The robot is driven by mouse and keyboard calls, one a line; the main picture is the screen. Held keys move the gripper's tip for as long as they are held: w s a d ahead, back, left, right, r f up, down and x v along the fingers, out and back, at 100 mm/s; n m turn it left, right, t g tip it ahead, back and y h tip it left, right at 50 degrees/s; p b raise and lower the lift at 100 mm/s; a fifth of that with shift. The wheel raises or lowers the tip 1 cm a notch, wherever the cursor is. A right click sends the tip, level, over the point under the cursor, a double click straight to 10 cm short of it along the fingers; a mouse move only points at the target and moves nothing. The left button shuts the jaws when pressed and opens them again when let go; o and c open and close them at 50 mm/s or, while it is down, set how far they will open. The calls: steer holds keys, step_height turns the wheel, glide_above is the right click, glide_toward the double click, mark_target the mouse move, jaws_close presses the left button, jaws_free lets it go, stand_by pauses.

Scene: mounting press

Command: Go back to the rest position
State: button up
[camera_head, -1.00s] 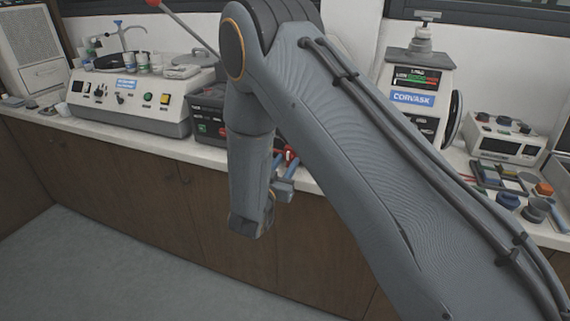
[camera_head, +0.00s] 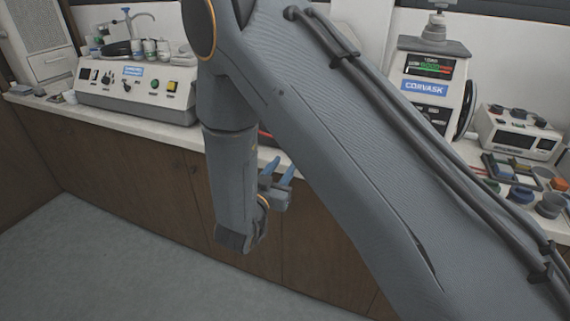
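My gripper (camera_head: 279,170) shows in the head view at the end of my bent arm, in front of the counter's front edge. Its two blue fingers point up and stand apart, with nothing seen between them. My arm fills the middle of the view. It hides most of a dark machine (camera_head: 264,140) on the counter behind it.
The counter (camera_head: 150,128) runs along the wall above brown cabinets (camera_head: 130,165). A white polishing machine (camera_head: 135,92) stands at left. A Corvask machine (camera_head: 425,88), a white device (camera_head: 515,140) and several small parts stand at right. The floor (camera_head: 130,260) is clear.

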steer(key=w+d+n+g+y, duration=0.2)
steer(key=d+g+y, duration=0.4)
steer(key=s+d+g, duration=0.3)
steer(key=s+d, duration=0.2)
steer(key=s, duration=0.3)
steer(key=s+d+r+n+g, duration=0.1)
steer(key=s+d+g, duration=0.3)
steer(key=s, duration=0.5)
steer(key=s+d+r+n+g, duration=0.1)
steer(key=s+d+g, duration=0.2)
steer(key=s+d, duration=0.5)
steer(key=shift+s+r, duration=0.2)
steer(key=shift+s, duration=0.45)
steer(key=shift+w, duration=0.1)
steer(key=shift+c, duration=0.2)
stand_by(1.4)
